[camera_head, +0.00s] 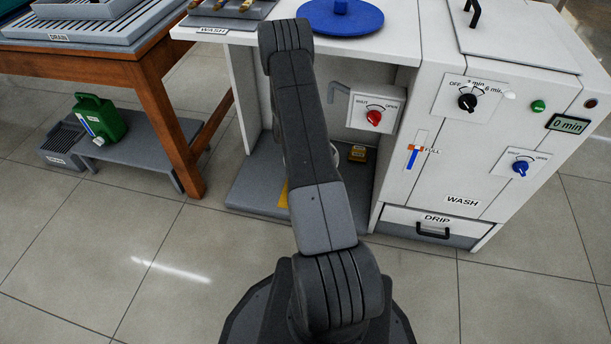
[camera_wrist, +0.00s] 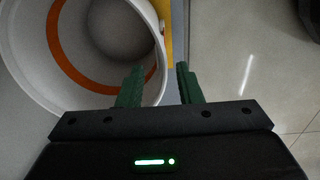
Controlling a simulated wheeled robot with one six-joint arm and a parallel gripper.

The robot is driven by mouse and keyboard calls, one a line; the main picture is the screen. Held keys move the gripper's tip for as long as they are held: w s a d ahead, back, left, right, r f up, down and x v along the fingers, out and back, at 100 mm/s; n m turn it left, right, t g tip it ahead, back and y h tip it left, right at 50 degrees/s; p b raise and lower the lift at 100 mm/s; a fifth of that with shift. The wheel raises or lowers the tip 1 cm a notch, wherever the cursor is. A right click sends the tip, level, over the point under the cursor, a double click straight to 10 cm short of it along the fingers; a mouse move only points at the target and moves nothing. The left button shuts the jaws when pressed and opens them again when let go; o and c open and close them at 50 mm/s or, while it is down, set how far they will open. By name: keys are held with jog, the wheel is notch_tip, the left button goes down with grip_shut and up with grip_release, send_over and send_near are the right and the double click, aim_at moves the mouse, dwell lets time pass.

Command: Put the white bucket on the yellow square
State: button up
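The white bucket (camera_wrist: 22,72) fills the left of the wrist view, seen into its mouth, with an orange band inside. My gripper (camera_wrist: 160,67) has its two green fingers apart. The left finger overlaps the bucket's mouth and the right finger is outside it, with the near rim between them. I see no finger pressed on the wall. Part of the yellow square (camera_wrist: 165,15) shows beside the bucket's right edge; whether the bucket is on it or above it I cannot tell.
The low grey shelf (camera_head: 252,190) is under a white counter (camera_head: 235,38), with the wash cabinet (camera_head: 455,160) to its right. A wooden table (camera_head: 150,85) and green canister (camera_head: 100,120) are left. Floor is clear in front.

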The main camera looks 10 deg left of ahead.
notch_tip(320, 180, up, 6)
jog(key=p, duration=0.1)
jog(key=shift+s+r, duration=0.15)
jog(key=shift+r, duration=0.05)
jog(key=shift+f, duration=0.15)
jog(key=f+b, duration=0.2)
jog(key=f, duration=0.4)
jog(key=f+b, duration=0.2)
jog(key=f, duration=0.4)
jog(key=shift+w+f, duration=0.2)
jog(key=shift+f, duration=0.05)
jog(key=shift+r+p, duration=0.8)
jog(key=shift+r, duration=1.15)
jog(key=shift+f, duration=0.15)
